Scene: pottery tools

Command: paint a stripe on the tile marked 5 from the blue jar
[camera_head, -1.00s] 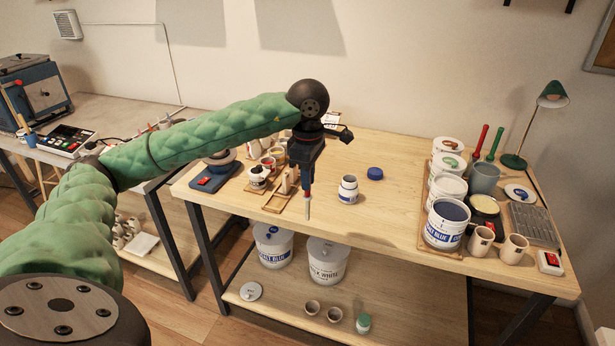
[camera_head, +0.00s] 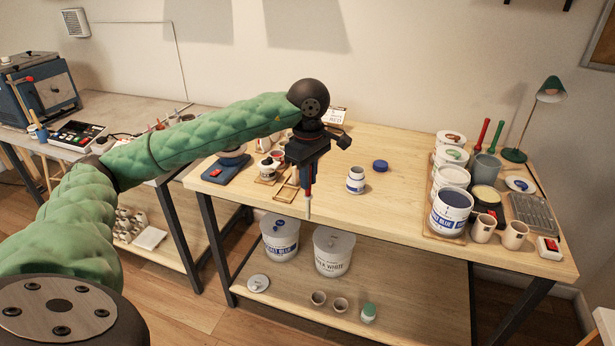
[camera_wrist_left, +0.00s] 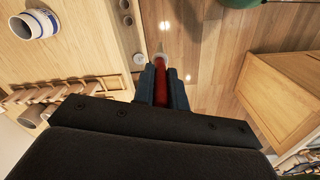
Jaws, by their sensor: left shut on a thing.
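My left gripper (camera_head: 308,185) is shut on a brush with a red handle (camera_wrist_left: 160,87). In the head view the brush (camera_head: 308,206) points down with its pale tip low, over the table's front edge in the picture. The blue jar (camera_head: 355,183) is small and white with a blue band. It stands on the table to the right of the brush, apart from it, and also shows in the left wrist view (camera_wrist_left: 35,24). A blue lid (camera_head: 380,166) lies behind it. I cannot make out the tile marked 5. My right gripper is out of view.
A wooden rack (camera_head: 287,190) stands left of the brush and partly behind my gripper. Large paint tubs (camera_head: 449,213), mugs (camera_head: 514,235) and a green lamp (camera_head: 550,90) crowd the right end. Lidded buckets (camera_head: 333,252) stand on the lower shelf.

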